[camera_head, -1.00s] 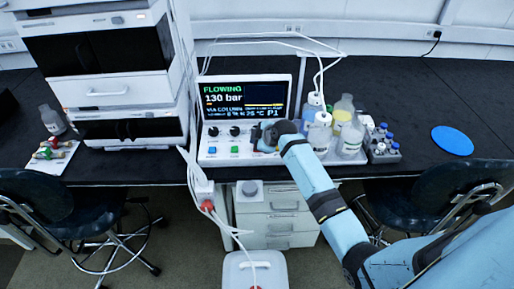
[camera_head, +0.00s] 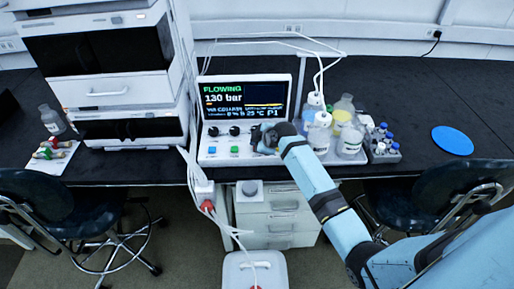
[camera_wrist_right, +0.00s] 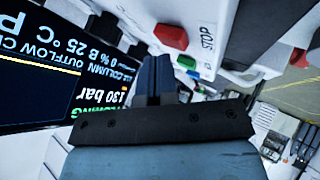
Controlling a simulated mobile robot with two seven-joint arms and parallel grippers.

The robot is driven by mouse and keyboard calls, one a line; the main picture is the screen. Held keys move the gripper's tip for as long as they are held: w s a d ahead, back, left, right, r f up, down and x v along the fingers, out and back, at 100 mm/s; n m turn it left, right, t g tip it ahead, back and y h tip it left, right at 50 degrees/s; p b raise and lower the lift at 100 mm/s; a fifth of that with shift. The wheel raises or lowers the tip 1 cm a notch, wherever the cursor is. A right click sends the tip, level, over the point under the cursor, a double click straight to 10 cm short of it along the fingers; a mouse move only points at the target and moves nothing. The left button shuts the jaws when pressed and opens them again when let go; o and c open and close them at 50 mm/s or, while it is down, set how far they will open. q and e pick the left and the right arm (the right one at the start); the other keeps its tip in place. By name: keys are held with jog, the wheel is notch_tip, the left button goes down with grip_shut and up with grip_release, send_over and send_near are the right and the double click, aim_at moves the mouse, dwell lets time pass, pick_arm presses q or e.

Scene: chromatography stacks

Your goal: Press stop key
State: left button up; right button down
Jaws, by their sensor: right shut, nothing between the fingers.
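The control panel (camera_head: 202,160) stands on the black bench with a lit screen (camera_head: 245,99) that reads "FLOWING" and "130 bar". In the right wrist view the red stop key (camera_wrist_right: 171,37) sits on the white panel beside the printed word STOP. The head view does not show this key, as my right gripper (camera_head: 261,140) is in front of that part of the panel. My right gripper is shut and empty. In the right wrist view its fingertips (camera_wrist_right: 153,62) are close to the red key, with a visible gap in the picture. My left gripper is not in view.
A blue key (camera_head: 213,150) and a green key (camera_head: 234,149) lie left of my gripper, below dark knobs (camera_head: 234,131). Bottles (camera_head: 349,140) and a vial rack (camera_head: 384,153) stand to the right. White tubes hang around the panel. A blue disc (camera_head: 452,140) lies on clear bench.

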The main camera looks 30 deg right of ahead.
jog(key=shift+f, duration=0.55)
dwell(0.6)
jog(key=shift+r, duration=0.15)
jog(key=shift+r+p, duration=0.75)
jog(key=shift+r, duration=0.05)
notch_tip(320, 180, up, 5)
jog(key=p, duration=0.5)
jog(key=shift+r, duration=0.1)
dwell(0.6)
